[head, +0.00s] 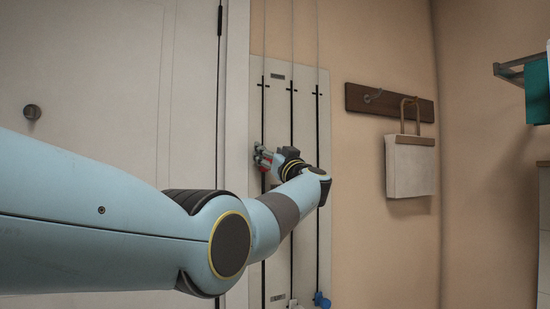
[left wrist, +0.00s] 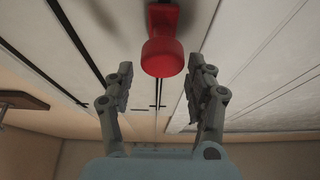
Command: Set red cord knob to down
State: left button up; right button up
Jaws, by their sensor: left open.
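The red cord knob (left wrist: 163,57) shows in the left wrist view at the top middle, ahead of and between the two fingers. In the head view a little of the red knob (head: 264,168) shows on the left cord track, about halfway down the panel, mostly hidden by my gripper. My left gripper (left wrist: 160,85) is open, with a finger on each side of the knob's line and a gap to each. In the head view my left gripper (head: 262,157) is at the left track. My right gripper is in neither view.
The pale panel (head: 312,85) has three vertical slots with cords. A blue knob (head: 321,300) and a white knob (head: 293,304) sit at the bottom of the other tracks. A white door (head: 110,80) is to the left. A wooden hook rail (head: 358,98) holds a hanging white bag (head: 410,170) to the right.

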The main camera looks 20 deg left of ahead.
pick_arm(q)
jog(key=v, duration=0.7)
jog(key=shift+s+d, duration=0.2)
jog(key=shift+f, duration=0.1)
